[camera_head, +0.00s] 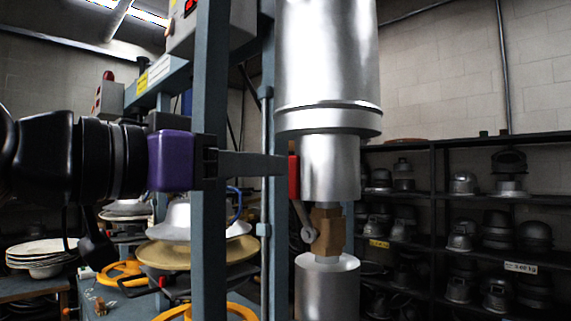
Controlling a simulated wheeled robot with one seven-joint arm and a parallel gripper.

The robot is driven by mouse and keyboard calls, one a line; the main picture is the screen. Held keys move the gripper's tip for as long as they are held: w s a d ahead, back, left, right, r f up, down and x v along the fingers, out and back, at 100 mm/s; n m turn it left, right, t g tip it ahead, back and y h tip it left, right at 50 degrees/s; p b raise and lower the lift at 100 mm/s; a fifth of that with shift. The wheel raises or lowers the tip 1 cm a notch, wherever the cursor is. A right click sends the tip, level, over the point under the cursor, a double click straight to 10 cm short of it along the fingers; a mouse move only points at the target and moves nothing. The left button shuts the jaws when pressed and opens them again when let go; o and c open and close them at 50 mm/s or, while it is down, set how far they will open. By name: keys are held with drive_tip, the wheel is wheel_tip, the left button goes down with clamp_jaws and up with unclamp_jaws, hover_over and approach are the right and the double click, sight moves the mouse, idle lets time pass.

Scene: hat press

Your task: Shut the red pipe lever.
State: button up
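The red pipe lever (293,178) stands upright against the left side of the silver pipe (331,165). Its grey stem (305,217) runs down to a brass valve (327,231) between the upper pipe and a lower silver cylinder. My gripper (284,165), with a purple body, reaches in level from the left. Its fingers show side-on as one grey bar, with the tip at the red handle's left edge. I cannot tell whether they touch it or how far apart they are.
A blue-grey upright post (210,255) stands just behind my gripper's base. A tan round plate (200,252) and yellow handwheels (122,272) lie at lower left. Dark shelves (434,205) with metal hat moulds line the back right.

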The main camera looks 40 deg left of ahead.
sight(292, 167)
drive_tip(key=shift+w+d+p, duration=0.15)
drive_tip(key=shift+w+p, duration=0.1)
drive_tip(key=shift+w, duration=1.25)
drive_tip(key=shift+w+d+p, duration=0.1)
drive_tip(key=shift+w+p, duration=0.1)
drive_tip(key=shift+w, duration=1.3)
clamp_jaws()
